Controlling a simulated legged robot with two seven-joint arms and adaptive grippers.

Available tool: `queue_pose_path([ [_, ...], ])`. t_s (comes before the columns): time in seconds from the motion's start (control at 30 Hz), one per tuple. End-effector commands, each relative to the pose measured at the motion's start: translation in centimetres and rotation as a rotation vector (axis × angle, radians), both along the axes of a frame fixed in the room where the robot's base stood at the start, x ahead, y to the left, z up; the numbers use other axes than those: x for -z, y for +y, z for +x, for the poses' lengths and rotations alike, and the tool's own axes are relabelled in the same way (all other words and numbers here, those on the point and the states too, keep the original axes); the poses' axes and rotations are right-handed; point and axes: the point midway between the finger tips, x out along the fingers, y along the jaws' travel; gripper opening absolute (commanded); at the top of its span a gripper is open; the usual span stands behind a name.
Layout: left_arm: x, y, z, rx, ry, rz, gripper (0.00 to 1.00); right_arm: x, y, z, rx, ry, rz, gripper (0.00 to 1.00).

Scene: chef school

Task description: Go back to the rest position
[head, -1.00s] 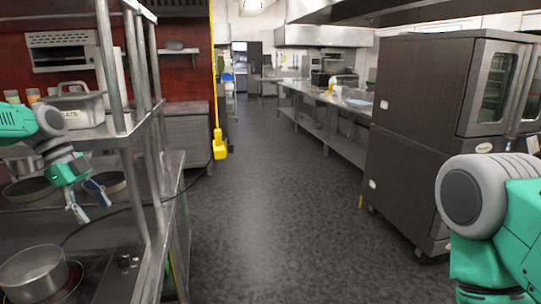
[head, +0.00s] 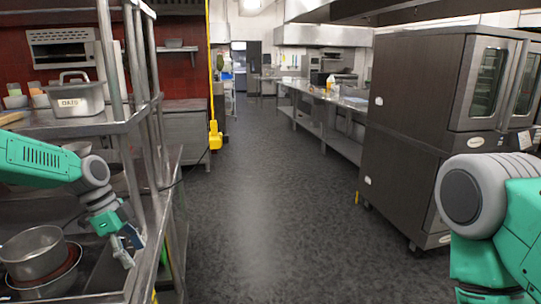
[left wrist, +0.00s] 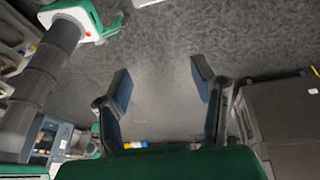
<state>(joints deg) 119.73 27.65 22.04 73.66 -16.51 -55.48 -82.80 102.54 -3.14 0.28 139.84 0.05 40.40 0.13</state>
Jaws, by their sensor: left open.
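My left gripper (head: 132,248) is at the lower left of the head view, beside the steel rack post and to the right of a steel pot (head: 33,254) on the lower surface. It is open and empty. In the left wrist view its two fingers (left wrist: 160,85) stand apart with grey floor between them. My right arm shows at the right edge of the head view, but its gripper is out of the picture.
A steel rack (head: 155,190) stands close on the left, with an oats container (head: 75,101) on its upper shelf. A large oven (head: 410,130) stands on the right. The grey floor (head: 265,200) between them is clear, and a long steel counter (head: 330,105) runs further back.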

Motion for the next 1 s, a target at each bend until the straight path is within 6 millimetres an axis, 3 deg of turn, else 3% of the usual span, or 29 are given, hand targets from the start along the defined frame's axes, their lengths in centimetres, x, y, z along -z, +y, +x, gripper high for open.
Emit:
queue_pose_path([
  [0.03,2.7,-1.3,-0.8,-0.029,0.020,0.008,0.52,0.8,0.0,0.0,0.000,0.001,0.000,0.40],
  [0.17,9.9,-4.7,-3.8,-0.162,0.072,0.033,0.52,2.5,0.0,0.0,0.000,0.001,0.000,0.40],
  [0.27,16.3,-7.2,-7.7,-0.306,0.119,0.059,0.52,4.1,0.0,-0.1,0.000,0.001,0.000,0.40],
  [0.43,25.7,-9.8,-16.4,-0.591,0.190,0.119,0.52,6.8,0.0,0.0,0.000,0.001,0.000,0.40],
  [0.6,32.7,-9.3,-27.2,-0.924,0.229,0.204,0.52,9.9,0.0,-0.1,0.000,0.001,0.000,0.40],
  [0.7,34.6,-7.8,-32.6,-1.109,0.220,0.249,0.52,11.4,0.0,-0.1,0.000,0.001,0.000,0.40],
  [0.8,34.9,-6.4,-36.2,-1.247,0.198,0.275,0.52,12.4,0.0,-0.1,0.000,0.001,0.000,0.40],
  [0.9,34.7,-5.4,-38.1,-1.331,0.176,0.286,0.52,12.8,0.0,-0.1,0.000,0.001,0.000,0.40],
  [1.0,34.5,-5.0,-38.8,-1.365,0.165,0.288,0.52,12.9,0.0,-0.1,0.000,0.001,0.000,0.40],
])
